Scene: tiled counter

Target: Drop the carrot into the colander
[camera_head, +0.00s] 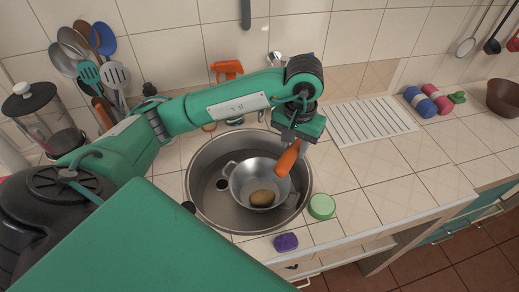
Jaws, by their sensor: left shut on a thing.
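The orange carrot (287,160) is held by my left gripper (294,142), which is shut on its upper end. The carrot hangs tilted, its lower tip pointing down and left. It appears over the right side of the metal colander (239,181). The colander sits in the round sink and has handles on its sides. A brown potato-like item (262,198) lies in the colander. My right gripper is not in view.
The round sink (205,215) surrounds the colander. A green round item (321,206) and a purple sponge (286,242) lie near the counter's front edge. Utensils stand at the left.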

